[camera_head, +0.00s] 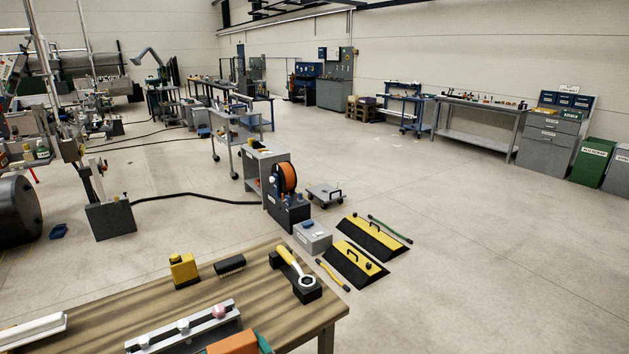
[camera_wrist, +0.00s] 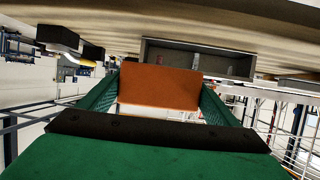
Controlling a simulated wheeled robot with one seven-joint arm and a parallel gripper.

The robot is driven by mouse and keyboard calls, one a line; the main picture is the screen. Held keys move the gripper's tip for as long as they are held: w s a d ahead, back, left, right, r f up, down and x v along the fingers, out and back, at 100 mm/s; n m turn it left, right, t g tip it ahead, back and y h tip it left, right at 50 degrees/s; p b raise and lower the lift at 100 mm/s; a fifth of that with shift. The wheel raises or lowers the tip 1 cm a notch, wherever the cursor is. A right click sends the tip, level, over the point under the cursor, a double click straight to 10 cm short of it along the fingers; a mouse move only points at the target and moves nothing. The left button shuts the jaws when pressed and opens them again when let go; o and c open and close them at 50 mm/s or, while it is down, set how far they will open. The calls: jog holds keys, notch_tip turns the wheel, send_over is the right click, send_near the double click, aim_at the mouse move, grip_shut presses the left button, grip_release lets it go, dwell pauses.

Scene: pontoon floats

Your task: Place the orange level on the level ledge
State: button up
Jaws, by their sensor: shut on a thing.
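The orange level (camera_head: 232,343) is at the bottom edge of the head view, only partly in frame. In the wrist view the level (camera_wrist: 160,88) is an orange block between the two green fingers of my gripper (camera_wrist: 163,84), which is shut on it. A green part of my gripper (camera_head: 263,343) shows just right of the level in the head view. A long grey metal channel (camera_head: 185,329) lies on the wooden bench (camera_head: 95,318) close beside the level; I cannot tell whether it is the level ledge. A grey open-fronted holder (camera_wrist: 197,47) shows just beyond the level in the wrist view.
A white bar (camera_head: 32,331) lies at the left. Yellow-black ramps (camera_head: 353,263) lie on the floor beyond the bench.

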jog(key=s+d+f+m+h, duration=0.2)
jog(key=d+f, duration=0.4)
jog(key=f, duration=0.5)
jog(key=s+d+f+m+t+h, duration=0.1)
jog(key=d+f, duration=0.5)
jog(key=f, duration=0.6)
jog(key=s+d+f+m+t+h, duration=0.1)
jog(key=s+d+f+m+h, duration=0.2)
jog(key=f, duration=0.9)
jog(key=d, duration=0.3)
jog(key=shift+d+h, duration=0.15)
jog(key=shift+h, duration=0.15)
jog(key=shift+s, duration=0.1)
